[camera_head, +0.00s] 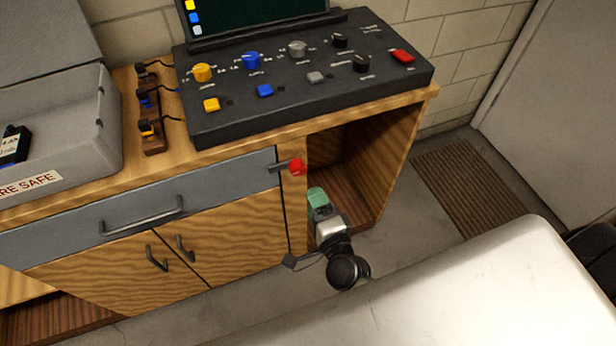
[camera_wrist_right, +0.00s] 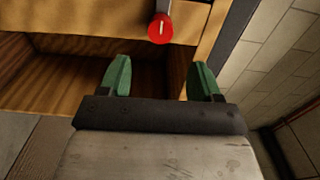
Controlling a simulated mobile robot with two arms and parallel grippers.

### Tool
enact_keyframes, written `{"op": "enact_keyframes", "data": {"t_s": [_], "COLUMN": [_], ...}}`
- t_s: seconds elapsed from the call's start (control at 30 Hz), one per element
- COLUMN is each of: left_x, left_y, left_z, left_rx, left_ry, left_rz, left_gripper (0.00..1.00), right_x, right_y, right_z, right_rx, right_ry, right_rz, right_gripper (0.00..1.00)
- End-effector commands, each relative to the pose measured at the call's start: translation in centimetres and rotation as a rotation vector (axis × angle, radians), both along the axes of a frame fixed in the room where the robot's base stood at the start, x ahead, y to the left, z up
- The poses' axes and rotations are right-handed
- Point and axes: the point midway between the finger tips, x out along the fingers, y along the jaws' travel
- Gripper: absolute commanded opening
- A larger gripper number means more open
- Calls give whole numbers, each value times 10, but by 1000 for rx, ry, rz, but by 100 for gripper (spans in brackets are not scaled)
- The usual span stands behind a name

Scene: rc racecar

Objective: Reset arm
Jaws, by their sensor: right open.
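My right gripper (camera_head: 317,196) is in front of the wooden bench, below a red-tipped lever (camera_head: 297,166) and beside the open cubby. In the right wrist view its two green fingers (camera_wrist_right: 160,78) are spread apart with nothing between them. The red knob (camera_wrist_right: 161,28) shows just beyond the fingertips there, apart from them. My left gripper is in neither view.
A black control panel (camera_head: 300,112) with coloured knobs and buttons stands on the wooden bench (camera_head: 232,225). A grey case (camera_head: 75,135) sits at the left. A grey drawer (camera_head: 225,180) and open cubby (camera_head: 370,165) are below. Floor at right is clear around a brown mat (camera_head: 470,190).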

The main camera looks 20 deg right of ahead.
Motion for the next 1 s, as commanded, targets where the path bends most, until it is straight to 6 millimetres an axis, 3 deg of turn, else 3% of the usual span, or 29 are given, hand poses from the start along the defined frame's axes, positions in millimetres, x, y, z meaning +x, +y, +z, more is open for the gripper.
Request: {"op": "enact_keyframes", "data": {"t_s": [0.27, 0.37, 0.47, 0.6, 0.67, 0.8, 0.9, 1.0], "left_x": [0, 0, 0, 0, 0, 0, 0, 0], "left_y": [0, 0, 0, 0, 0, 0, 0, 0], "left_z": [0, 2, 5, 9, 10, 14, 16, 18], "left_rx": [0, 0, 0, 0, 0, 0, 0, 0], "left_ry": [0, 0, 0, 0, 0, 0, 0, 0], "left_rz": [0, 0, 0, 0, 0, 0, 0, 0], "left_gripper": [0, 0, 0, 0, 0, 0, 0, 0], "right_x": [-1, -5, -20, -65, -91, -167, -225, -275], "right_y": [1, 3, 6, 1, -4, -24, -42, -59], "right_z": [-7, -36, -92, -188, -226, -300, -337, -360], "right_rx": [-21, -122, -312, -640, -770, -1041, -1194, -1304], "right_ry": [14, 79, 203, 421, 512, 713, 834, 922], "right_rz": [7, 40, 119, 300, 395, 649, 846, 1022], "right_gripper": [64, 64, 64, 64, 64, 64, 64, 64]}}
